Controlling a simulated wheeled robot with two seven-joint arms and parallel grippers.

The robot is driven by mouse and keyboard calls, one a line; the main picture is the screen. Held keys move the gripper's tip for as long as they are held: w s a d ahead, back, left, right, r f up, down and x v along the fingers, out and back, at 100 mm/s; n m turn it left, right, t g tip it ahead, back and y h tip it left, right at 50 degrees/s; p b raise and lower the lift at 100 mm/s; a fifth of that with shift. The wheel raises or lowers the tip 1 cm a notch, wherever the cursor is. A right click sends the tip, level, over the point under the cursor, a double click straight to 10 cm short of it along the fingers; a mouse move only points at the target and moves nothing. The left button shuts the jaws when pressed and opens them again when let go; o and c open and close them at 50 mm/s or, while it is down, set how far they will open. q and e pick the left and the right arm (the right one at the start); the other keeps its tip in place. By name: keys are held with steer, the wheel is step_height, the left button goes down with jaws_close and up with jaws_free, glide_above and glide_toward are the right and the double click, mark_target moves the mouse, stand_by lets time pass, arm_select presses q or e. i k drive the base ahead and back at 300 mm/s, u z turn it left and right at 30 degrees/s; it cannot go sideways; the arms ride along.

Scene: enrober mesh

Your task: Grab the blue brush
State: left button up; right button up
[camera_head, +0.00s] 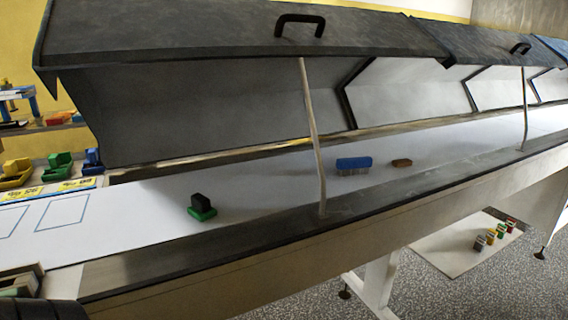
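The blue brush (354,162) lies on the white belt (265,180) inside the long machine, just right of the thin prop rod. Its blue back faces up and pale bristles show below it. A small brown block (401,163) lies to its right, apart from it. A black and green block (201,207) sits on the belt to the left, nearer the front edge.
Dark raised lids (200,35) hang over the belt. A thin prop rod (313,140) stands at the front edge, left of the brush. A metal ledge (270,232) runs along the front. Colored bins (58,165) stand at left; several small blocks (491,236) sit on a low white board.

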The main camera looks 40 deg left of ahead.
mark_target(350, 166)
steer(key=z, duration=0.85)
steer(key=i, duration=2.55)
steer(key=u, duration=4.15)
